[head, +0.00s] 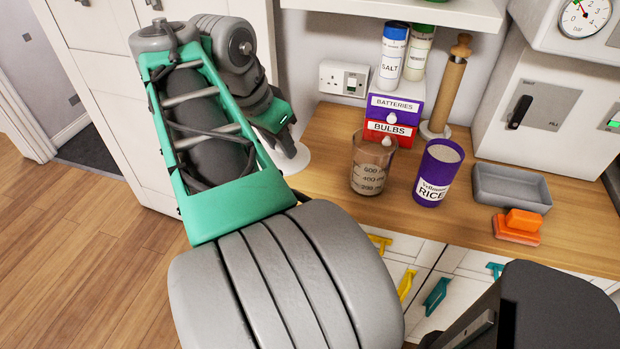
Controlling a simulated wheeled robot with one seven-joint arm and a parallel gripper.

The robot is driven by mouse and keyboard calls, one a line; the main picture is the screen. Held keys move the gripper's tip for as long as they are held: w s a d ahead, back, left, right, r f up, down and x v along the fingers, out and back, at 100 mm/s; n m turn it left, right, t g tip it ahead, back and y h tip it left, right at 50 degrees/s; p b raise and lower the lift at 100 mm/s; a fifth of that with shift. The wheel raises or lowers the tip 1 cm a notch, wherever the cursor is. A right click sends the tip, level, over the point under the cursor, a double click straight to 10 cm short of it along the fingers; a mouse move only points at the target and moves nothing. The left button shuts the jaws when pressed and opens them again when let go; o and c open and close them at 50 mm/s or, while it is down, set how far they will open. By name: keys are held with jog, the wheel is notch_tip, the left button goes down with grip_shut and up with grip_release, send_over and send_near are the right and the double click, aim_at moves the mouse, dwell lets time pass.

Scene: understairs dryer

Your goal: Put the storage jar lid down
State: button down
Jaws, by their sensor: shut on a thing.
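The storage jar (437,175) is purple with a RICE label. It stands upright and open on the wooden worktop, with pale contents showing at its top. My gripper (290,155) is at the left end of the worktop, left of the measuring jug and well apart from the jar. It is shut on a white round lid (300,163), seen partly behind and below the gripper. The fingertips are mostly hidden by the gripper's own body. I cannot tell whether the lid touches the worktop.
A measuring jug (372,166) stands between my gripper and the jar. A grey tray (511,187) and orange sponges (517,226) lie right. Bare worktop (325,185) shows left of the jug.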

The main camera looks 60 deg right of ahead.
aim_at(308, 156)
jog(key=s+m, duration=0.1)
jog(key=s, duration=0.1)
jog(key=s+m+g, duration=0.1)
jog(key=s, duration=0.1)
jog(key=s+m+b, duration=0.1)
jog(key=s+m, duration=0.1)
jog(key=shift+s+a+f+y, duration=0.15)
jog(key=shift+f+y, duration=0.15)
jog(key=shift+m+g, duration=0.3)
jog(key=shift+g, duration=0.1)
jog(key=w+d+f+b, duration=0.1)
jog(key=d+f, duration=0.2)
jog(key=d, duration=0.1)
jog(key=w+d+f+b, duration=0.2)
jog(key=d+f, duration=0.1)
jog(key=d, duration=0.1)
jog(key=w+d+f+b, duration=0.1)
jog(key=w+d+f, duration=0.1)
jog(key=d+f, duration=0.1)
jog(key=shift+w+d+f, duration=0.2)
jog(key=shift+w+d, duration=0.05)
jog(key=shift+d, duration=0.25)
jog(key=f+b, duration=0.2)
jog(key=f, duration=0.1)
jog(key=shift+w+d, duration=0.1)
jog(key=shift+d, duration=0.1)
jog(key=shift+f, duration=0.2)
jog(key=shift+f, duration=0.1)
